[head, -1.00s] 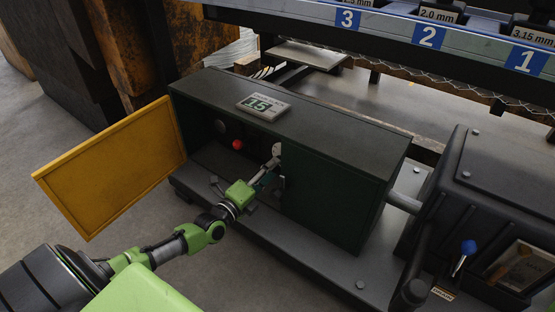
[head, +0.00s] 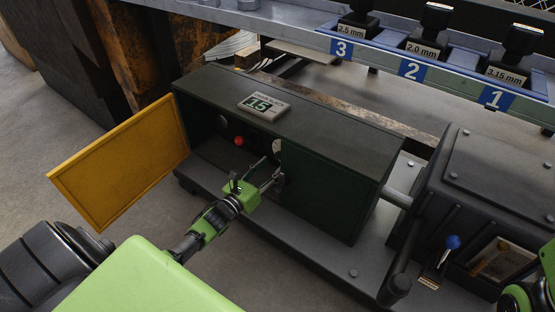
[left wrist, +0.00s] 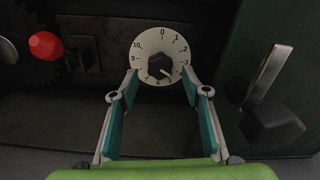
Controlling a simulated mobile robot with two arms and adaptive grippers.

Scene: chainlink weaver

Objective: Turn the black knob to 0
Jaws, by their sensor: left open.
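The black knob (left wrist: 160,66) sits at the middle of a round white dial (left wrist: 148,45) in the left wrist view. The dial has numbers around its rim, with 0 at the top; I cannot tell surely which number the knob points to. In the head view the dial (head: 277,147) shows only partly, inside the dark green box behind my gripper. My left gripper (left wrist: 160,76) is open, its two fingers on either side of the knob's lower part, with nothing held; it also shows in the head view (head: 268,172). Contact with the knob cannot be told.
A red button (left wrist: 46,45) is left of the dial. A lever with a black block (left wrist: 271,122) is at the right. The green box (head: 330,188) has its yellow door (head: 120,165) swung open and a display (head: 264,106) reading 15. A blue-tipped lever (head: 453,242) stands right.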

